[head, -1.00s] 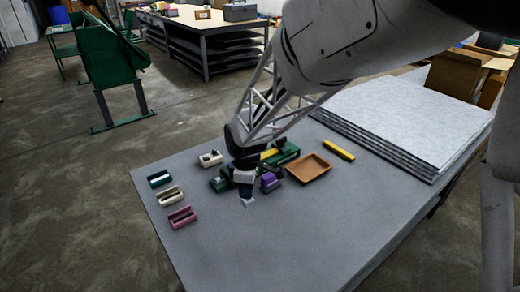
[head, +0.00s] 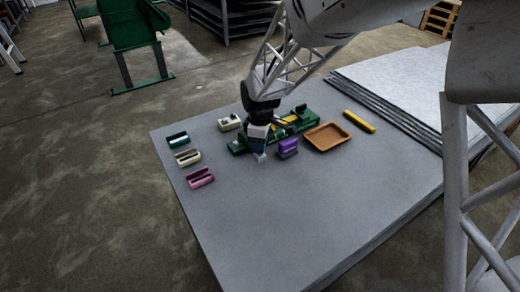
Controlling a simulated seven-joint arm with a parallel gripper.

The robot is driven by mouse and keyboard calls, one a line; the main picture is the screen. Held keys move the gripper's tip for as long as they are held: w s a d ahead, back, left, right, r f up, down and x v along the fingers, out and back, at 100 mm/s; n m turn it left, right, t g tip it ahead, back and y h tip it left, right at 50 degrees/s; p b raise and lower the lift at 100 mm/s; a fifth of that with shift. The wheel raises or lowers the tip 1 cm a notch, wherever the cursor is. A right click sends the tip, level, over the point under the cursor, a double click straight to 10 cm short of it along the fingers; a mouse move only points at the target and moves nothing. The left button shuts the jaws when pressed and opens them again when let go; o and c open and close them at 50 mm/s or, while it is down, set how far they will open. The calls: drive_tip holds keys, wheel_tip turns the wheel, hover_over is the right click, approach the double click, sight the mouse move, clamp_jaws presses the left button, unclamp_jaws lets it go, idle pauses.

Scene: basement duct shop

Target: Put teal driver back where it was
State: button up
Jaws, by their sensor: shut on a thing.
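My gripper (head: 259,156) points down over the middle of the table, just left of a purple block (head: 288,147). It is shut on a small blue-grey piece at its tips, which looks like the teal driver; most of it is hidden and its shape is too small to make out. A dark teal slotted holder (head: 178,140) stands at the table's left edge, apart from my gripper. A cream holder (head: 188,157) and a pink holder (head: 200,177) stand in a row in front of it.
A long green fixture (head: 302,117) with yellow parts lies behind my gripper. A cream block (head: 230,123) stands left of it. An orange-brown tray (head: 327,137), a yellow bar (head: 360,121) and stacked sheets (head: 400,80) are to the right. The front of the table (head: 300,215) is clear.

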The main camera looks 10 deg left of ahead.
drive_tip(key=shift+f, duration=1.45)
drive_tip(key=shift+f, duration=0.15)
drive_tip(key=o, duration=0.9)
drive_tip(key=shift+o, duration=0.2)
wheel_tip(320, 180, up, 12)
drive_tip(key=shift+r, duration=0.15)
